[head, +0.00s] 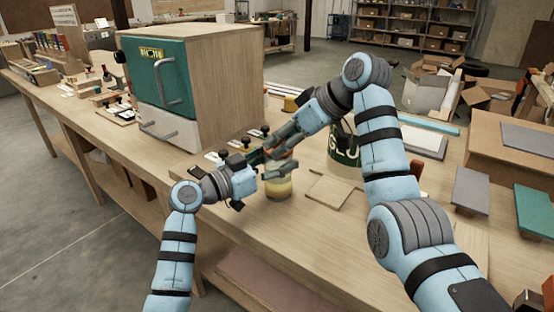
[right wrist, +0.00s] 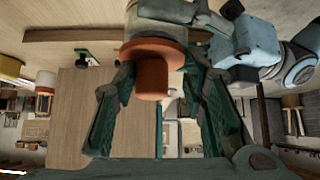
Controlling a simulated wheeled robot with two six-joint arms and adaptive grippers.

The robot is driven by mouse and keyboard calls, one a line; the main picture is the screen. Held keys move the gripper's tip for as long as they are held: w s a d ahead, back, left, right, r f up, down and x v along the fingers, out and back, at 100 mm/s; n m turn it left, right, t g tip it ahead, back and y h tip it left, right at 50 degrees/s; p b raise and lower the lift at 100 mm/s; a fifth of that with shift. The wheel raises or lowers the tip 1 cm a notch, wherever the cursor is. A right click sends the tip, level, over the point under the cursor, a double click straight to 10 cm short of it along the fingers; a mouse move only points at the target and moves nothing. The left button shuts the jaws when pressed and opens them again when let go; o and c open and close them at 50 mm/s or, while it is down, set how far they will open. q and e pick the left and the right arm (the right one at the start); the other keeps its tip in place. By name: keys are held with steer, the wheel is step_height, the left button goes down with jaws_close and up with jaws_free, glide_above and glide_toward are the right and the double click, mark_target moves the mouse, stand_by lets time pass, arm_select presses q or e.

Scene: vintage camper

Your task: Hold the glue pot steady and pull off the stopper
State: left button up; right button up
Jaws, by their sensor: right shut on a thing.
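The glue pot (head: 279,187) is a small pale yellow jar standing on the workbench. Its orange stopper (right wrist: 153,75) shows large in the right wrist view, with a wider flange against the jar's top. My right gripper (right wrist: 157,100) comes in from above and is shut on the stopper, one finger on each side. In the head view the right gripper (head: 272,153) partly hides the stopper. My left gripper (head: 266,174) is at the jar's upper body, coming from the left. Its fingers overlap the jar, and I cannot tell whether they press on it.
A wooden cabinet with a teal door (head: 160,70) stands at the back left. A thin wooden board (head: 328,190) lies right of the jar. The bench front is clear.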

arm_select(q)
steer(key=shift+d, duration=0.1)
arm_select(e)
steer(key=shift+w+d, duration=0.1)
steer(key=shift+w, duration=0.05)
steer(key=shift+r, duration=1.5)
steer(key=shift+r, duration=2)
arm_select(q)
steer(key=o, duration=1.4)
steer(key=shift+w, duration=0.1)
steer(key=shift+c, duration=0.2)
